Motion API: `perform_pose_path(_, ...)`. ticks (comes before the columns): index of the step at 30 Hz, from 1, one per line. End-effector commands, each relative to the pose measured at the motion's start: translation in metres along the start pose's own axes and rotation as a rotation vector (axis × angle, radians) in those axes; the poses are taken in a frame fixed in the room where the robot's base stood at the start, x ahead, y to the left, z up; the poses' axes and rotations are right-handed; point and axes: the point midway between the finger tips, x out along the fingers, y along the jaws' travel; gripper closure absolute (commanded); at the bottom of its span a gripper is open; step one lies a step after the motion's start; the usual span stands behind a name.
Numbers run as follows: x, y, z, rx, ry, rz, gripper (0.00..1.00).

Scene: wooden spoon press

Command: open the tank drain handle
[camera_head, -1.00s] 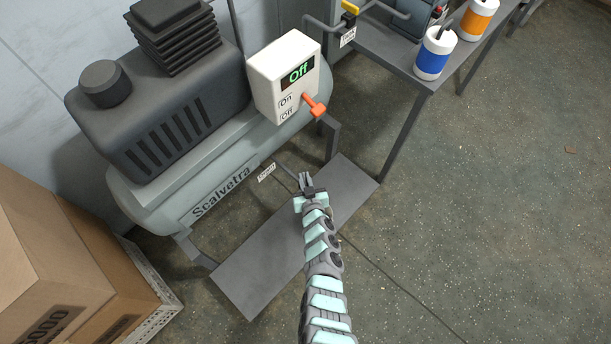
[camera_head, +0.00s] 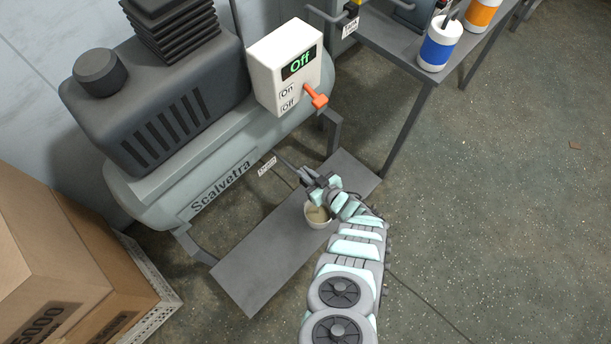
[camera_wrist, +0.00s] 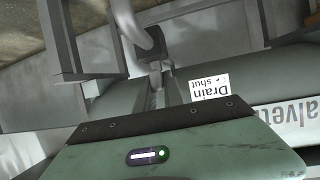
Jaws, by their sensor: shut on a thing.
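The grey compressor tank (camera_head: 215,165), lettered "Scalvetra", lies at the left in the head view. A small drain tag (camera_head: 267,166) hangs by its lower right side; in the wrist view this tag (camera_wrist: 209,88) reads "Drain shut", upside down. A grey drain pipe (camera_wrist: 141,28) bends down towards the middle of the wrist view. My gripper (camera_head: 311,178) is at the drain's outer end and shut on the drain handle. The fingers hide most of the handle, so its angle cannot be told. The green gripper body fills the bottom of the wrist view.
A pale cup (camera_head: 318,216) stands on the grey floor plate (camera_head: 255,258) below my gripper. A white control box (camera_head: 285,68) shows "Off", with an orange lever (camera_head: 316,97). Cardboard boxes (camera_head: 50,270) stand lower left, a bench (camera_head: 405,62) upper right.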

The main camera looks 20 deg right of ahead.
Motion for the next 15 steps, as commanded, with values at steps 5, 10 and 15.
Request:
perform_pose_path(5,0.0025,0.0020,-0.0018,-0.027,0.010,-0.055,1.00)
perform_pose_path(10,0.0015,0.0015,-0.0032,-0.042,0.010,-0.094,1.00)
perform_pose_path(15,0.0004,0.0001,-0.0047,-0.047,0.010,-0.117,1.00)
